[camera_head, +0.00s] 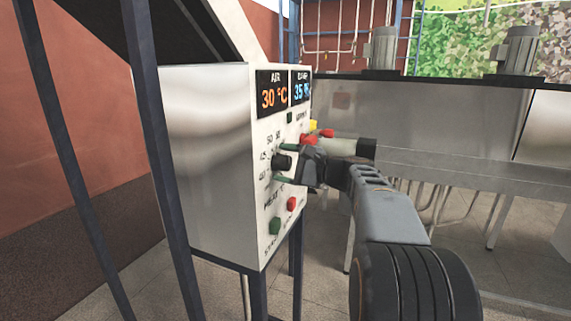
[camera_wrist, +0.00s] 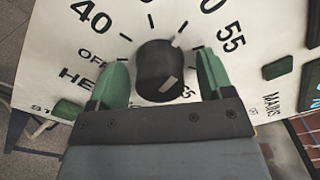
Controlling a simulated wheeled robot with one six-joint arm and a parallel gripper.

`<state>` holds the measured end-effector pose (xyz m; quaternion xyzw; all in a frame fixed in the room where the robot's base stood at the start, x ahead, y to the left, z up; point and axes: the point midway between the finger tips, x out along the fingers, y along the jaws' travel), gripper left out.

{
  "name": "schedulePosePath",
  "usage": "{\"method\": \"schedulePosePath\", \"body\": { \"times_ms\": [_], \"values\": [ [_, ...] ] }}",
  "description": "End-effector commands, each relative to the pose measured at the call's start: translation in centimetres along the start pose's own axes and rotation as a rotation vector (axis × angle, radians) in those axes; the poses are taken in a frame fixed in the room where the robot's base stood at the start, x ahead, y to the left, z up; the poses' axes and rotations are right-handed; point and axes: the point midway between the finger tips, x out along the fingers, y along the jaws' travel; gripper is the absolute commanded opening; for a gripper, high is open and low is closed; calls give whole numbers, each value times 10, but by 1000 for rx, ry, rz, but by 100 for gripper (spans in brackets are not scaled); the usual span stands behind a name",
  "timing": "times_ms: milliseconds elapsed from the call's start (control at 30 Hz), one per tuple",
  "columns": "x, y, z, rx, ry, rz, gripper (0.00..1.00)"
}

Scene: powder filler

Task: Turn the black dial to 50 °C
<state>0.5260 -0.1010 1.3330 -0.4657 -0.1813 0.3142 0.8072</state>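The black dial (camera_head: 283,162) sits on the white front panel (camera_head: 268,215) of the metal box, with temperature numbers around it. The dial (camera_wrist: 157,68) is near the middle of the wrist view, with a pale mark on its lower right side. The 40 shows at upper left, the 55 at upper right, OFF at left and a partly covered 65 at lower right. The 50 is not readable there. My gripper (camera_wrist: 163,62) is open, with one green finger on each side of the dial and visible gaps to both. In the head view my gripper (camera_head: 292,164) faces the panel.
The AIR display (camera_head: 271,94) reads 30 °C, beside a blue display (camera_head: 301,88). A red button (camera_head: 292,204) and a green button (camera_head: 275,226) sit below the dial. Yellow and red knobs (camera_head: 313,127) lie close above my gripper. A dark post (camera_head: 165,150) stands at left.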

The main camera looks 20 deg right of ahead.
Motion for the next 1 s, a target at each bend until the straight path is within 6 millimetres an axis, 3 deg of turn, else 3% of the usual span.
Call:
{"method": "schedulePosePath", "body": {
  "times_ms": [367,800,1000],
  "values": [
    [-10,0,-1,-1,3,-2,75],
    [-94,1,-2,-2,4,-2,75],
    [-123,0,-1,-1,3,-2,75]
  ]
}}
